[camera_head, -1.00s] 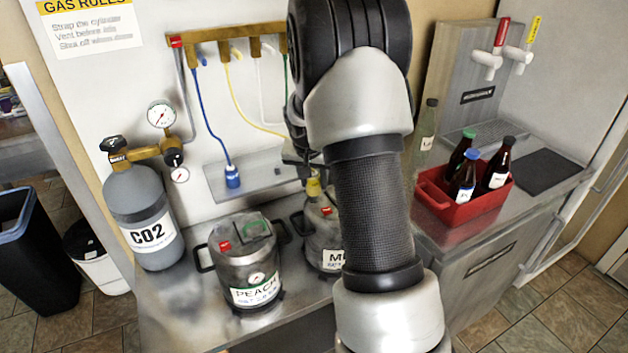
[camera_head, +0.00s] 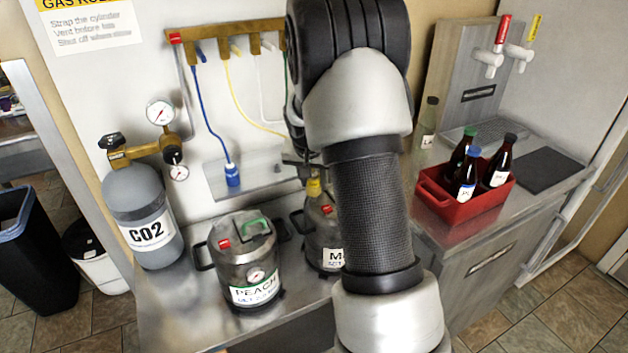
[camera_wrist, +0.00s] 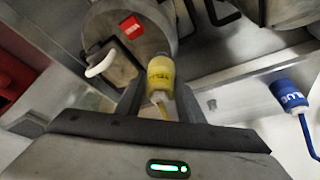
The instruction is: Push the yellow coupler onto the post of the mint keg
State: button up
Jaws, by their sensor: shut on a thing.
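The yellow coupler (camera_wrist: 160,75) is between the fingers of my gripper (camera_wrist: 158,98) in the wrist view, with its yellow hose trailing back toward the palm. In the head view the coupler (camera_head: 314,187) shows just above the top of the mint keg (camera_head: 322,236), beside my arm. The keg's label is partly hidden by my arm; only its first letter shows. In the wrist view the keg's round top (camera_wrist: 125,35) lies beyond the coupler. The post is hidden, and I cannot tell whether the coupler touches it.
The peach keg (camera_head: 243,260) stands left of the mint keg. The blue coupler (camera_head: 232,175) stands on the shelf (camera_head: 262,180) behind. A CO2 cylinder (camera_head: 145,215) is at left. A red crate (camera_head: 432,200) with several bottles is at right.

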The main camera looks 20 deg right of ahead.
jog(key=shift+f+b, duration=1.2)
jog(key=shift+b, duration=0.1)
dwell(2.5)
jog(key=o, duration=1.3)
jog(key=shift+c, duration=0.2)
jog(key=shift+d, duration=0.1)
jog(key=shift+o, duration=0.2)
jog(key=shift+s+d, duration=0.1)
jog(key=shift+d, duration=0.05)
jog(key=shift+o, duration=0.2)
jog(key=o, duration=0.3)
jog(key=shift+r+p, duration=0.4)
jog(key=shift+r, duration=0.15)
jog(key=shift+o, duration=0.2)
jog(key=shift+r+p, duration=0.9)
jog(key=shift+r, duration=0.65)
jog(key=shift+a+r+p, duration=0.15)
jog(key=shift+r+p, duration=0.35)
jog(key=shift+r, duration=0.35)
jog(key=shift+a+r+p, duration=0.1)
jog(key=shift+r+p, duration=0.4)
jog(key=shift+r, duration=0.3)
